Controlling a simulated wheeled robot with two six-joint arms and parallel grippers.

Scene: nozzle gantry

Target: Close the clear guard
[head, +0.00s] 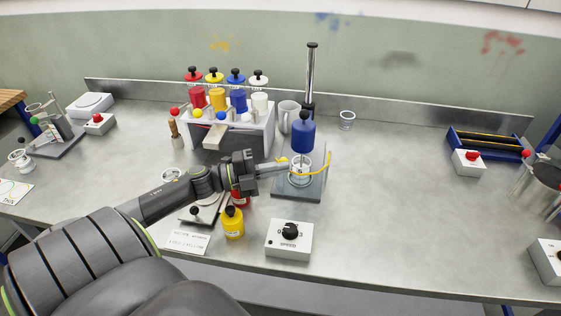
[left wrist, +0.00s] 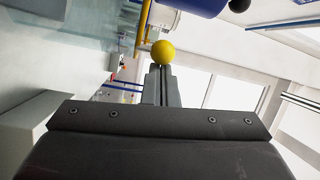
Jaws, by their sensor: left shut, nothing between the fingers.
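The blue-headed stirrer (head: 303,137) stands on a grey base with a tall pole. A glass beaker (head: 300,174) sits under its head. The clear guard (head: 324,168) is hard to make out; a yellow curved edge shows at the right of the beaker. A yellow ball knob (left wrist: 163,52) lies just beyond my fingertips in the left wrist view; it shows small at the fingertips in the head view. My left gripper (head: 284,166) is shut and empty at the beaker's left side. Whether it touches the knob I cannot tell. My right gripper is out of view.
A control box with a black dial (head: 289,240) stands in front of the stirrer. A yellow bottle (head: 233,223) stands below my left wrist. A white rack (head: 257,130) with coloured containers and a mug (head: 288,117) are behind.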

